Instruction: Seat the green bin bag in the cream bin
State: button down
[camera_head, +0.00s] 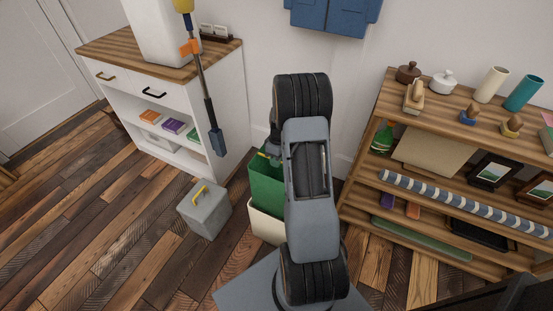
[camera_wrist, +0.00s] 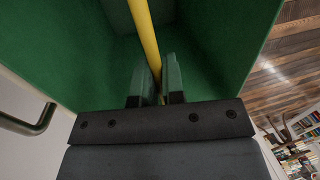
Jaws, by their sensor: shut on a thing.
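The green bin bag (camera_head: 265,188) is a stiff, box-like green liner with a yellow handle bar. It stands upright at the cream bin (camera_head: 266,229), with its lower edge at or inside the bin's rim; I cannot tell how deep it sits. My arm hides the right side of both. My gripper (camera_head: 268,154) is over the top of the bag. In the wrist view my gripper (camera_wrist: 157,82) is shut on the yellow handle (camera_wrist: 146,38), with the bag's green inner walls (camera_wrist: 210,45) around it. The cream bin does not show there.
A grey box with a yellow handle (camera_head: 205,213) stands on the floor to the left. A wooden shelf (camera_head: 372,170) with many items is close on the right.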

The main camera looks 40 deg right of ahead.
jog(key=shift+f+b, duration=8.25)
jog(key=shift+f, duration=4.1)
jog(key=c, duration=1.1)
grip_release()
jog(key=shift+c, duration=0.2)
notch_tip(320, 180, up, 14)
jog(key=w+d+p, duration=0.1)
jog(key=d+p, duration=0.1)
jog(key=p, duration=0.3)
jog(key=shift+w+d+f+p, duration=0.15)
jog(key=shift+d+f+p, duration=0.05)
jog(key=shift+p, duration=0.1)
